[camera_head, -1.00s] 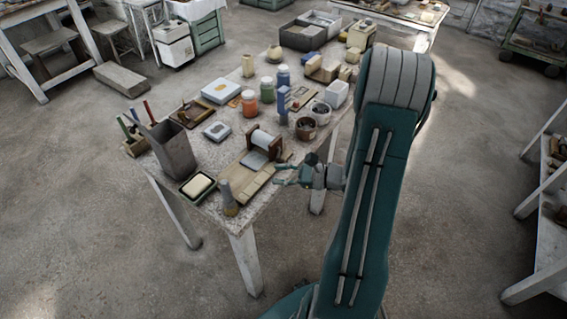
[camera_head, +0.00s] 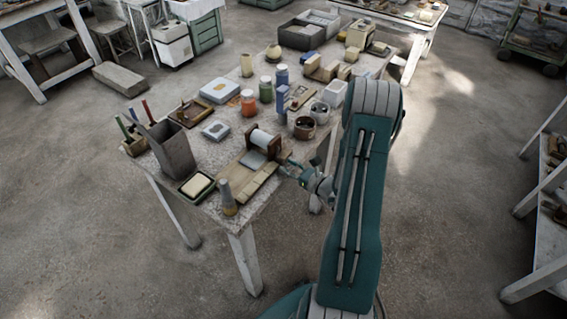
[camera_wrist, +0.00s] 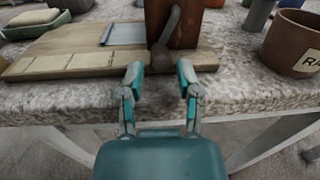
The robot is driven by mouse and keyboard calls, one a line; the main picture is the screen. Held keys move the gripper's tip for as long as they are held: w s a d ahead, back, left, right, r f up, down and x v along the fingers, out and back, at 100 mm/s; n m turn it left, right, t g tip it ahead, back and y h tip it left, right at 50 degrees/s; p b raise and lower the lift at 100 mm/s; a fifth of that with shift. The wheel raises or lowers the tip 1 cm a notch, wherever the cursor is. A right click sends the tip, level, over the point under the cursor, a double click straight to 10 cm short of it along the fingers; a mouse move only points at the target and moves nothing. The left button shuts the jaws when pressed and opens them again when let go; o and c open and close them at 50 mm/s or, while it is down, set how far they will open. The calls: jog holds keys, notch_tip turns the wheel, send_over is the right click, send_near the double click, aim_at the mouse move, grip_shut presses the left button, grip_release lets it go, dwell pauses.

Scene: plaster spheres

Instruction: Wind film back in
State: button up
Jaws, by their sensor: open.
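A white roll of film (camera_head: 262,138) sits between dark wooden end blocks at the back of a wooden board (camera_head: 245,186). A pale grey sheet of film (camera_head: 253,160) lies out flat on the board; it also shows in the wrist view (camera_wrist: 124,34). In the wrist view, a grey crank arm (camera_wrist: 173,22) hangs down the outer face of a wooden block (camera_wrist: 192,30) and ends in a dark round knob (camera_wrist: 160,57). My gripper (camera_wrist: 160,70) is open at the table edge, its fingertips on either side of the knob and slightly short of it. It also shows beside the board (camera_head: 287,168).
A brown pot (camera_wrist: 291,43) stands right of the block. A grey cone-shaped tool (camera_head: 228,200), a soap-like block in a dark tray (camera_head: 197,186) and a tall grey bin (camera_head: 170,150) stand on the left. Jars and boxes crowd the table behind.

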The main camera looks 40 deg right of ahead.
jog(key=shift+x, duration=1.05)
grip_shut()
jog(key=shift+m, duration=0.3)
